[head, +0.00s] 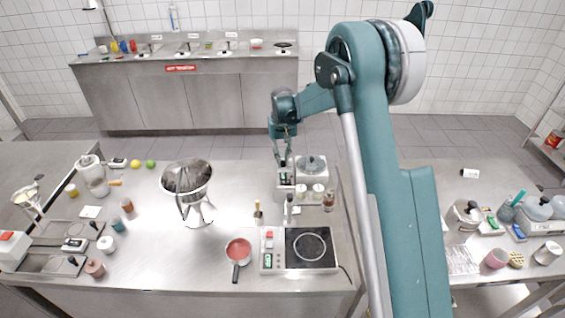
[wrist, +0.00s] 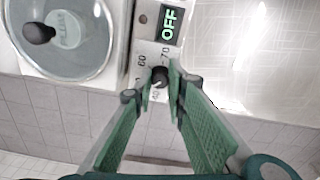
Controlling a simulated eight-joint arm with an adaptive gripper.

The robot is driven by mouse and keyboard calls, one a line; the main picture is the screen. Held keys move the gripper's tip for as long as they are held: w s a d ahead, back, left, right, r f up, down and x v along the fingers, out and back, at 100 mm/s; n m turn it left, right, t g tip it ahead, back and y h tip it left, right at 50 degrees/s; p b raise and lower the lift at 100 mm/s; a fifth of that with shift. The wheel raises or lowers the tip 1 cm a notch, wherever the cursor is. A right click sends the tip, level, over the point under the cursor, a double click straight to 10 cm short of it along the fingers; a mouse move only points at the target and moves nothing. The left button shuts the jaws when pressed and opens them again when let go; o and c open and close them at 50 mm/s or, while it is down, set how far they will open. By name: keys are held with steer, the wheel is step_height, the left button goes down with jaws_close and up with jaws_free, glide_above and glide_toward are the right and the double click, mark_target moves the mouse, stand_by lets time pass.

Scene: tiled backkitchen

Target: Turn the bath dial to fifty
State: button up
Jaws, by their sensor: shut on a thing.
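The bath (head: 312,167) is a pale unit with a round clear lid at the back right of the main bench. In the wrist view, its lid with a dark knob (wrist: 62,40) fills the upper left. The bath dial (wrist: 159,76) is a small dark knob on the control strip, with numbers around it; 60 and 70 can be read. My gripper (head: 284,166) points down over the control strip. In the wrist view, my green fingers are shut on the dial, one each side. The dial's exact setting cannot be read.
A hotplate (head: 311,247) stands in front of the bath, with small bottles (head: 328,201) between them. A red-filled pan (head: 238,250) and a large metal-topped vessel (head: 187,178) stand to the left. Bare bench lies between the vessel and bath.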

mark_target(283, 161)
steer(key=shift+m+b, duration=0.4)
steer(key=shift+m, duration=0.9)
steer(key=o, duration=0.9)
steer(key=shift+r, duration=6.05)
